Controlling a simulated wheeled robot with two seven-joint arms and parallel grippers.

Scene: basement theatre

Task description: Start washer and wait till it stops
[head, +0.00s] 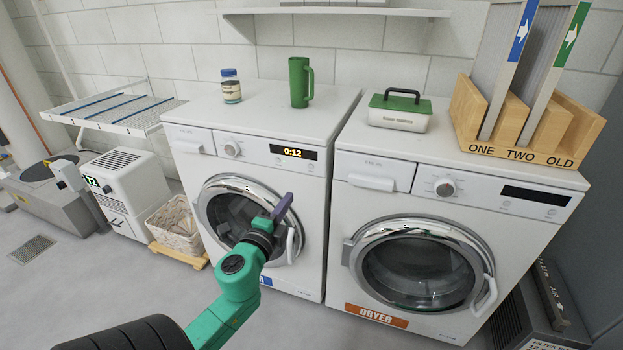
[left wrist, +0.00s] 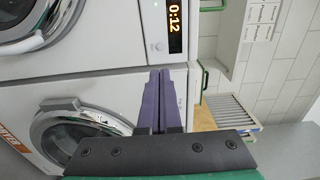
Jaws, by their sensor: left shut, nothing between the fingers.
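The washer (head: 180,165) is the left white machine in the head view, with its round door (head: 222,205) closed. Its lit display (head: 294,153) reads 0:12, and it also shows in the left wrist view (left wrist: 175,28). A control knob (head: 232,149) sits left of the display. My left gripper (head: 284,207) is in front of the washer door, below the display. Its purple fingers are shut together and empty, as the left wrist view (left wrist: 155,100) also shows. I cannot tell whether it touches the machine. My right gripper is not in view.
The dryer (head: 350,225) stands right of the washer, its display (head: 535,195) dark. On the tops are a jar (head: 231,92), a green mug (head: 300,82), a green-lidded box (head: 400,117) and a wooden sorter (head: 515,153). A basket (head: 172,225) stands left of the washer.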

